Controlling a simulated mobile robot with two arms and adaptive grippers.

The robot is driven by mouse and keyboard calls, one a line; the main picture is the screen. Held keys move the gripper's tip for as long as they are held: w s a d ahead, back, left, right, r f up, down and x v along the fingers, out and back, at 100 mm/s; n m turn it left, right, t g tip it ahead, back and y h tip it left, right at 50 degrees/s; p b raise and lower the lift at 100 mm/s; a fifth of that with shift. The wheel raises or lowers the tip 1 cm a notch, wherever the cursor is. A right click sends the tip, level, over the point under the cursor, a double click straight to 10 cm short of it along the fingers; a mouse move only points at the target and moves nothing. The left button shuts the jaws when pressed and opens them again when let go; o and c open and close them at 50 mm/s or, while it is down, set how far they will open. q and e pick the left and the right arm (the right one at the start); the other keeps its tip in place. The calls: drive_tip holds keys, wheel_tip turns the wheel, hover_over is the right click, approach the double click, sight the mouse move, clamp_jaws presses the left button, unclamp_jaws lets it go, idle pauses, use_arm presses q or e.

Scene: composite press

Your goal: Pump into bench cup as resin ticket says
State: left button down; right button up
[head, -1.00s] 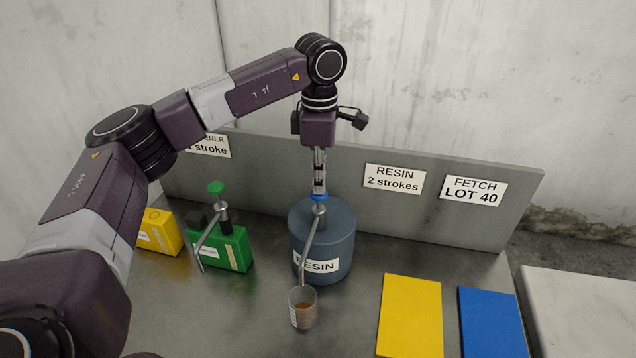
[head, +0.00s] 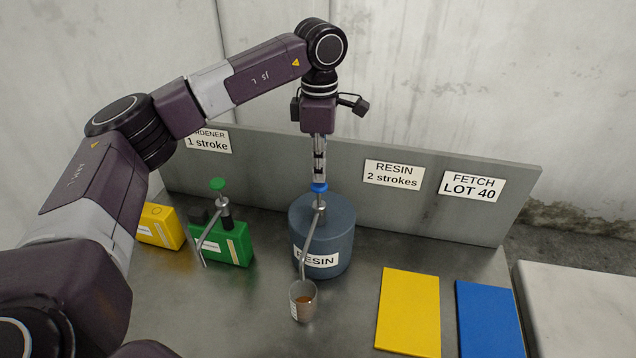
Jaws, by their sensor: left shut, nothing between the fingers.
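The blue-grey resin drum (head: 338,236) stands on the bench, with a blue pump head (head: 319,188) on top and a grey spout reaching down to the front. The bench cup (head: 303,304) is under the spout's end and holds some amber-brown liquid. My left gripper (head: 319,178) is shut and points down at the blue pump head, at or just above it; contact is hard to tell. The resin ticket (head: 394,175) on the back panel reads "RESIN 2 strokes". My right gripper is not in view.
A green container (head: 232,246) with a green-topped pump and a yellow container (head: 160,228) stand at left. A hardener ticket (head: 208,141) reads "1 stroke"; another ticket (head: 472,186) reads "FETCH LOT 40". Yellow (head: 408,312) and blue (head: 489,318) flat panels lie at right.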

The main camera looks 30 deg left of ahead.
use_arm(q)
drive_tip(key=shift+r+p, duration=1.75)
drive_tip(key=shift+r, duration=0.85)
drive_tip(key=shift+f, duration=0.15)
